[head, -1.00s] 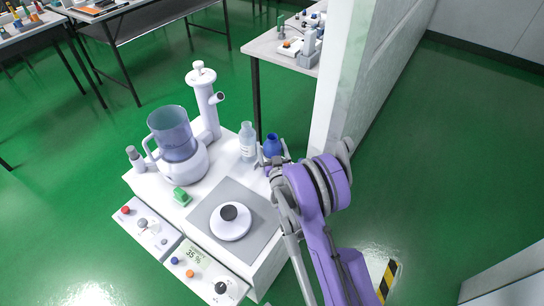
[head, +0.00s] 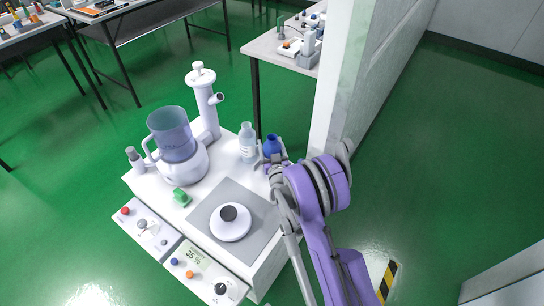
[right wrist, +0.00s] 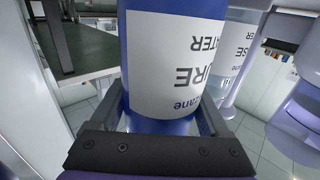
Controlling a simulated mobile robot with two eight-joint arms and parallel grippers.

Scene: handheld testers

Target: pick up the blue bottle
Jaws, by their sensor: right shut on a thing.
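The blue bottle (head: 272,146) stands upright at the back right corner of the white bench top, partly hidden by my right gripper (head: 274,161). In the right wrist view the blue bottle (right wrist: 172,65) fills the middle, with a white label printed in blue and grey. The fingers of my right gripper (right wrist: 162,112) are on both sides of its blue body, shut on it. I cannot tell any gap between its base and the bench. My left gripper is not in view.
A clear bottle with a white label (head: 248,144) stands close to the left of the blue one. A white wall (head: 345,80) rises behind right.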

